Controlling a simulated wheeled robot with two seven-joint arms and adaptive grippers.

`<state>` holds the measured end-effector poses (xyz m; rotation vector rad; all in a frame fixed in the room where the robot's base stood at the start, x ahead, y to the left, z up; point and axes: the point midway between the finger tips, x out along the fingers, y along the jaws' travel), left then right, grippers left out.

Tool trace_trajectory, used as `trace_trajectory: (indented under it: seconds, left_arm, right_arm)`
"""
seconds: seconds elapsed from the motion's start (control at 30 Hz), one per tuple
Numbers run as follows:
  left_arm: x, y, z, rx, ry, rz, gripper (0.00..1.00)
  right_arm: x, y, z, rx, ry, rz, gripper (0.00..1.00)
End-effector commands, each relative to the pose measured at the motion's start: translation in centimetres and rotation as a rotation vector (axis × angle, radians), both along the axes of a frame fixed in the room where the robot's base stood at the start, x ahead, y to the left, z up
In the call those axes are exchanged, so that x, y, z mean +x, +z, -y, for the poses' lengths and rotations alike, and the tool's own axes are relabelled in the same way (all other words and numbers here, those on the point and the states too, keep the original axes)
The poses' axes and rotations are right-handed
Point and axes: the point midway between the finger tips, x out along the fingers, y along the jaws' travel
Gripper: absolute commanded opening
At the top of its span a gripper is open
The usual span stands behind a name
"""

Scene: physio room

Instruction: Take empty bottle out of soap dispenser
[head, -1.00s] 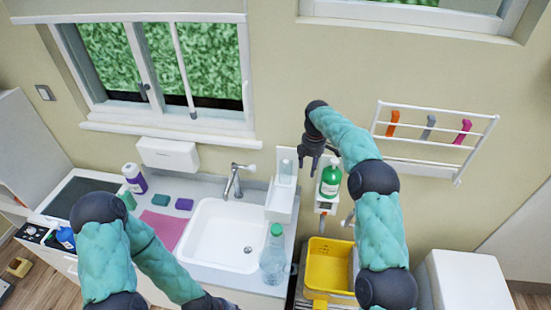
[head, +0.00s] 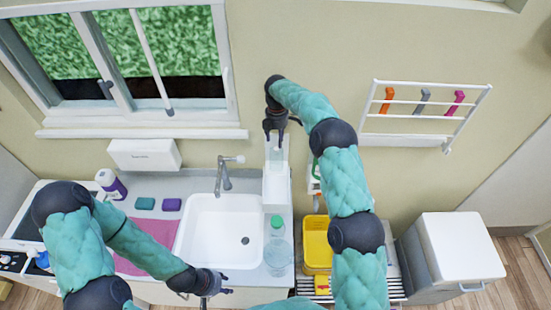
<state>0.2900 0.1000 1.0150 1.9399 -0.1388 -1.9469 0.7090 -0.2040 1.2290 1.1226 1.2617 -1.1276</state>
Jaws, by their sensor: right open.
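The white soap dispenser (head: 276,188) is on the wall behind the counter, right of the sink. A pale, clear bottle (head: 275,155) stands upright in it, and its top is hidden by my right gripper. My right gripper (head: 275,138) points down over the bottle with its fingers open and apart. I cannot tell whether they touch the bottle. My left gripper (head: 227,283) is low at the sink's front edge, with fingertips apart and nothing between them. A green bottle (head: 316,172) in a wall holder is mostly hidden behind my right arm.
A large clear bottle with a green cap (head: 278,250) stands on the counter below the dispenser. The white sink (head: 215,225) is left of it. A yellow bin (head: 317,245) is to the right. A wall rack (head: 425,113) holds coloured items. A pink cloth (head: 150,240) lies left.

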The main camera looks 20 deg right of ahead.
Motion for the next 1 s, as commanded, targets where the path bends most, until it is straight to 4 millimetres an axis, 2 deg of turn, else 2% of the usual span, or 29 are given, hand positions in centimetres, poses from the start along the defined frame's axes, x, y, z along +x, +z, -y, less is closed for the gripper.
trace_trajectory:
  seconds: [0.2, 0.33, 0.67, 0.77, 0.8, 0.87, 1.0]
  left_arm:
    - [0.0, 1.7, 0.0, 0.000, 0.000, -0.001, 0.40]
    - [0.0, 2.0, 0.0, 0.000, 0.000, -0.001, 0.40]
    - [0.0, 2.1, 0.0, 0.000, 0.000, -0.001, 0.40]
    - [0.0, 2.1, 0.0, 0.000, 0.000, -0.001, 0.40]
    - [0.0, 2.1, 0.0, 0.000, 0.000, -0.001, 0.40]
    - [0.0, 2.1, 0.0, 0.000, 0.000, -0.001, 0.40]
    - [0.0, 2.1, 0.0, 0.000, 0.000, -0.001, 0.40]
  right_arm:
    - [0.2, -2.6, -0.2, 0.000, 0.000, -0.005, 0.51]
    - [0.3, -4.2, -0.2, 0.001, -0.002, -0.002, 0.51]
    - [0.3, -5.0, -0.2, 0.001, -0.001, 0.000, 0.51]
    - [0.3, -5.0, -0.2, 0.000, -0.001, 0.000, 0.25]
    - [0.3, -5.0, -0.2, 0.001, -0.001, 0.000, 0.14]
    - [0.3, -5.0, -0.2, 0.001, -0.001, -0.001, 0.00]
    - [0.3, -5.0, -0.2, 0.000, -0.001, 0.000, 0.00]
